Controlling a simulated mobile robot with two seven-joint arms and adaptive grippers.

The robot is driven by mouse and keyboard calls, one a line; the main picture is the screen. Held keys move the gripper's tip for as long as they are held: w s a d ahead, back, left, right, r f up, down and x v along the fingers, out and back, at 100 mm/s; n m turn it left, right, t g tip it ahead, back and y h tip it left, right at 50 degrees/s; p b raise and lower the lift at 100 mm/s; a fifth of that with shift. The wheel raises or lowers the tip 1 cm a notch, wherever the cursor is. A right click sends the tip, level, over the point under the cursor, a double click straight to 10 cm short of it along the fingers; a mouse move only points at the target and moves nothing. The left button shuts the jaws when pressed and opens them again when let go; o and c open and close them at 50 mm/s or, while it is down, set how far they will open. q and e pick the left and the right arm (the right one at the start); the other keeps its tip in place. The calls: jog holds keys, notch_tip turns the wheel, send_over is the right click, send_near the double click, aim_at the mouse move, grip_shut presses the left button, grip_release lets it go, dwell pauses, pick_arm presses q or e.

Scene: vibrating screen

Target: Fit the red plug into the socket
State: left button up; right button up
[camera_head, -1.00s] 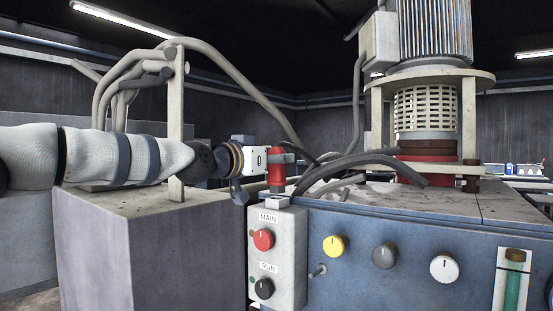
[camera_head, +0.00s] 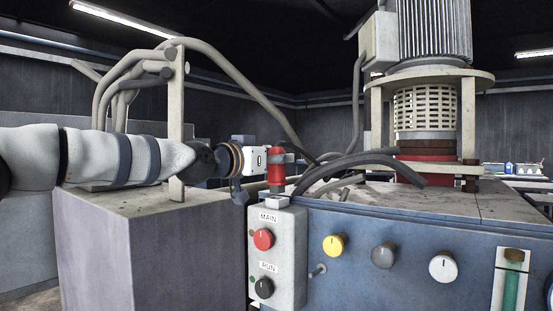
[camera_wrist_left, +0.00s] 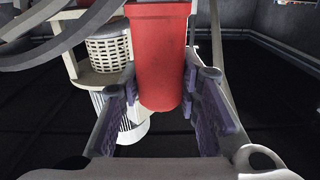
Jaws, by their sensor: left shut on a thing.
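The red plug (camera_head: 277,172) stands upright just above the small grey socket block (camera_head: 275,202) on top of the control box. I cannot tell whether its lower end touches or has entered the socket. My left gripper (camera_head: 269,160) comes in from the left and is shut on the plug's upper part. In the left wrist view the plug (camera_wrist_left: 161,55) sits between the two purple-padded fingers (camera_wrist_left: 163,98). The socket is not clearly visible in that view. My right gripper is not in view.
The grey control box (camera_head: 291,240) has MAIN and RUN knobs. Dark cables (camera_head: 345,165) arch just right of the plug over the blue machine (camera_head: 400,220). A grey post (camera_head: 176,120) stands by my left arm. A large motor (camera_head: 435,30) rises at the right.

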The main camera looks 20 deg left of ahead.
aim_at(272, 172)
pick_arm(q)
jog(key=shift+f, duration=1.65)
jog(key=o, duration=1.2)
jog(key=v, duration=0.7)
jog(key=shift+s+r, duration=0.1)
jog(key=shift+r, duration=0.05)
jog(key=shift+s, duration=0.1)
